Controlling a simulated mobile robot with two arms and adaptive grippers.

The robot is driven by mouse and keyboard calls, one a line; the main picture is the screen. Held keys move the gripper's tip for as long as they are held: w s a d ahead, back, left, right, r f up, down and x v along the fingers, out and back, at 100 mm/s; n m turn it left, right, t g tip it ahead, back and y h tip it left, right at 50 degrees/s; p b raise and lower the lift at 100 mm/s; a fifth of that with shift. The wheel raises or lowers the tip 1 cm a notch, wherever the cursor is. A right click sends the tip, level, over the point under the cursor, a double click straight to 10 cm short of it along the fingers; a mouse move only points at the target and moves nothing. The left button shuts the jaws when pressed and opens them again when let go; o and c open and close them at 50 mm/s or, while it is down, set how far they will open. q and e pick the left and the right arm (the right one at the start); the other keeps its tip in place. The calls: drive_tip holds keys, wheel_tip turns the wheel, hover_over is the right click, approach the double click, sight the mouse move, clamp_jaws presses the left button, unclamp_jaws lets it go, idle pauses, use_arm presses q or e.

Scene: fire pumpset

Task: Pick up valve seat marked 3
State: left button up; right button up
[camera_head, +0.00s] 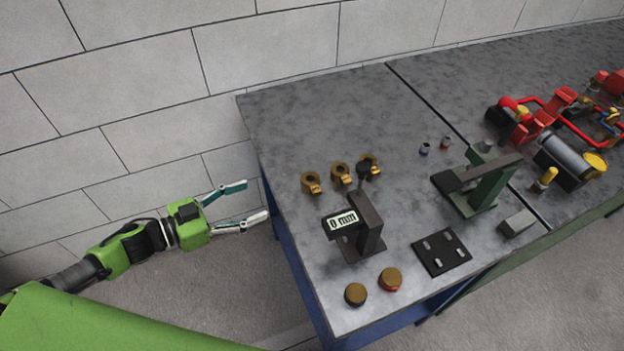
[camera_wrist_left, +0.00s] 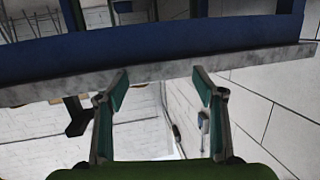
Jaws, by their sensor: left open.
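My left gripper (camera_head: 256,200) is open and empty, off the left edge of the grey table (camera_head: 290,115), with its fingers pointing toward that edge. In the left wrist view its two fingers (camera_wrist_left: 160,88) are spread apart, with the table edge and blue frame beyond them. Three brass fittings (camera_head: 340,174) stand in a row on the table, right of the gripper. Two round brass caps (camera_head: 355,294) lie near the front edge. Two small cylindrical pieces (camera_head: 424,149) stand farther back. No number 3 is readable on any part, so I cannot tell which is the valve seat. My right gripper is not in view.
A gauge stand reading "0 mm" (camera_head: 371,222) stands between fittings and caps. A black plate (camera_head: 441,252), a green press-like stand (camera_head: 487,188) and a grey block (camera_head: 516,223) are farther right. Red pump parts (camera_head: 530,125) crowd the right. The table's back left is clear.

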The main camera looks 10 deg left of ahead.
sight(306, 186)
use_arm(q)
drive_tip(key=s+d+r+m+g+h, duration=0.2)
drive_tip(key=s+d+r, duration=0.1)
drive_tip(key=d+r, duration=0.15)
drive_tip(key=shift+h, duration=0.3)
drive_tip(key=x, duration=0.2)
drive_tip(key=p+x, duration=0.1)
drive_tip(key=x, duration=0.2)
drive_tip(key=r+x, duration=0.1)
drive_tip(key=x, duration=0.1)
drive_tip(key=shift+w+d+f, duration=0.1)
drive_tip(key=shift+w+d, duration=0.05)
drive_tip(key=shift+w, duration=0.2)
drive_tip(key=p+x, duration=0.2)
drive_tip(key=x, duration=0.3)
drive_tip(key=shift+w, duration=0.35)
drive_tip(key=shift+d+f, duration=0.1)
drive_tip(key=shift+d, duration=0.05)
drive_tip(key=c, duration=1.4)
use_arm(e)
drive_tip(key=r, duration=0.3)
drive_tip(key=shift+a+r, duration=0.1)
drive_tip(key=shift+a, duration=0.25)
